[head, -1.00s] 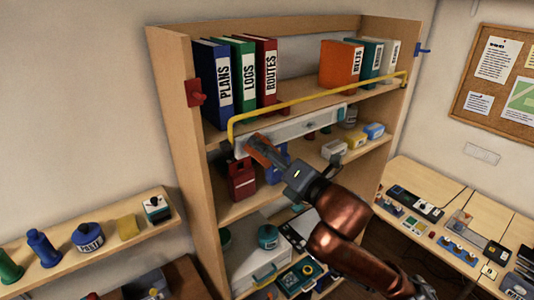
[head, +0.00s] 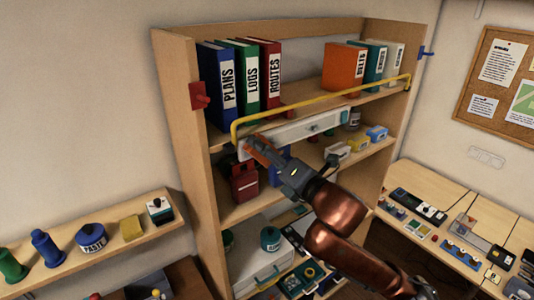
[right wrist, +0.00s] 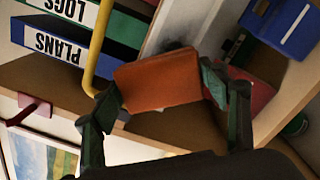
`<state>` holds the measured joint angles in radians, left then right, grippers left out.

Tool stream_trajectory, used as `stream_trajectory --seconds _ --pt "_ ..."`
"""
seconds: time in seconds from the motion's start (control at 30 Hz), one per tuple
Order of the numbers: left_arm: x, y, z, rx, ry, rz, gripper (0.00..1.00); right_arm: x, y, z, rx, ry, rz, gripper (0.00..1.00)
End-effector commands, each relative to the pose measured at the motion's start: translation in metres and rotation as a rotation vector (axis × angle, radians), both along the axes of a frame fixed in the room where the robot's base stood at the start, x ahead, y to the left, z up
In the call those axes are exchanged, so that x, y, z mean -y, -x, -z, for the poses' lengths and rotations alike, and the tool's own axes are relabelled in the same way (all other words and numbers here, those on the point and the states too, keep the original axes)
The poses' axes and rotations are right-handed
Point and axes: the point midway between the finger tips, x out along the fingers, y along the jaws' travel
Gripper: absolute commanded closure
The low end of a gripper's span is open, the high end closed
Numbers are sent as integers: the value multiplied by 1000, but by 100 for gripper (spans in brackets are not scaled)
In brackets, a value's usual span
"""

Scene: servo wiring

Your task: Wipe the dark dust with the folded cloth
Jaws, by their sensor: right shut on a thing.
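My right gripper (head: 258,149) reaches from the lower right to the left end of the white panel (head: 306,130) under the top shelf. It is shut on the orange-brown folded cloth (right wrist: 160,81), which spans between both fingertips in the right wrist view. In that view the cloth's far edge overlaps the pale panel (right wrist: 176,25); I cannot tell whether they touch. The cloth also shows in the head view, small and partly hidden by the fingers. My left gripper is not in view.
A yellow rail (head: 320,98) runs along the shelf front, close to the gripper. Binders stand above, including PLANS (head: 219,82). A dark red container (head: 244,182) is just below the gripper. A wall shelf with bottles (head: 92,238) is at left, a worktable (head: 432,178) at right.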

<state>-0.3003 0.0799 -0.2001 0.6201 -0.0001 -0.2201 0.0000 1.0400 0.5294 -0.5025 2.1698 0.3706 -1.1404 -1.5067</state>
Motion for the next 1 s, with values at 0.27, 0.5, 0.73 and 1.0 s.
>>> stream_trajectory --seconds 0.27,0.5,0.73,1.0 --pt "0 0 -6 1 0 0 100 12 -8 0 -1 2 3 51" --pt "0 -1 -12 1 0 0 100 27 -19 -1 0 1 2 51" --pt "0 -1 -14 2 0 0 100 33 -23 0 -1 0 1 51" --pt "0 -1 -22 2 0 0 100 50 -37 -1 -1 2 3 51"
